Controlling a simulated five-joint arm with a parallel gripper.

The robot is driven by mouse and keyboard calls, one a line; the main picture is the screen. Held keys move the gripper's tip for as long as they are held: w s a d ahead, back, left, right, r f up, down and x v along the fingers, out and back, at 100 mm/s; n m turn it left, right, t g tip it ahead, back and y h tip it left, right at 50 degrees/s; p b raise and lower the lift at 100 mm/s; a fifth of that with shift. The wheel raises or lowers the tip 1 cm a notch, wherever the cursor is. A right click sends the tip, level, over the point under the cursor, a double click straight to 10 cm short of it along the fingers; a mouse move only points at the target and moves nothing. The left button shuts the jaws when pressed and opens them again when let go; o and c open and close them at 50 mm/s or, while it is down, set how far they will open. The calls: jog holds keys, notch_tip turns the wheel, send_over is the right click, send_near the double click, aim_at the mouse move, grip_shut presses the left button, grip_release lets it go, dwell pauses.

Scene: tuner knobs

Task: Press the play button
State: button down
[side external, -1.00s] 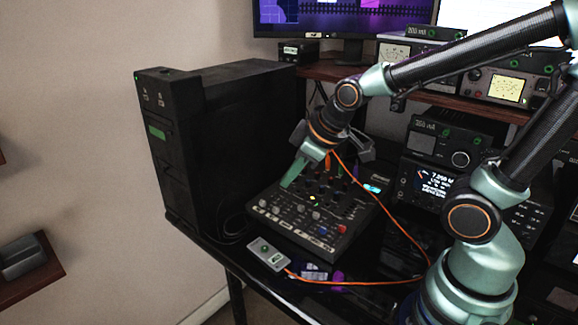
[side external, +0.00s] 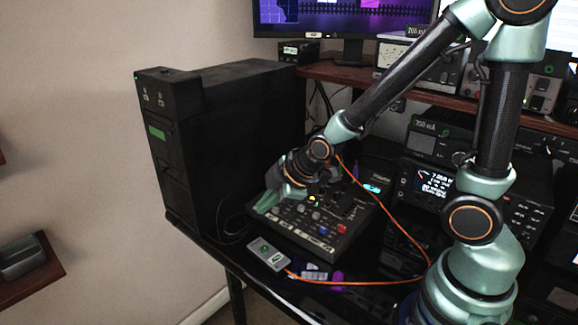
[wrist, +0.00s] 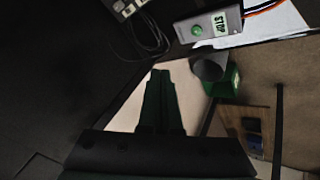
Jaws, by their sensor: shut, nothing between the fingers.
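A small grey box (side external: 268,254) with a round green button lies at the table's front edge, in front of the mixer. It also shows at the top of the wrist view (wrist: 228,22), with its green button (wrist: 196,30) facing the camera and a rotated dark label that I cannot read surely. The black mixer (side external: 318,236) has several knobs and coloured buttons. I cannot tell for certain which button is play. My gripper (side external: 264,204) is shut and empty, low at the mixer's left edge, behind the grey box and apart from it. Its closed fingers show in the wrist view (wrist: 160,85).
A black computer tower (side external: 225,130) stands left of the mixer. An orange cable (side external: 403,233) runs from the grey box around the mixer's right side. A radio unit (side external: 440,188) with a lit display stands at the right.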

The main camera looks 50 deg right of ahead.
aim_at(268, 249)
jog(key=shift+f, duration=4.35)
jog(key=shift+f, duration=0.15)
jog(key=shift+f, duration=0.3)
jog(key=shift+f, duration=0.25)
jog(key=shift+r, duration=0.7)
jog(key=shift+r, duration=2.5)
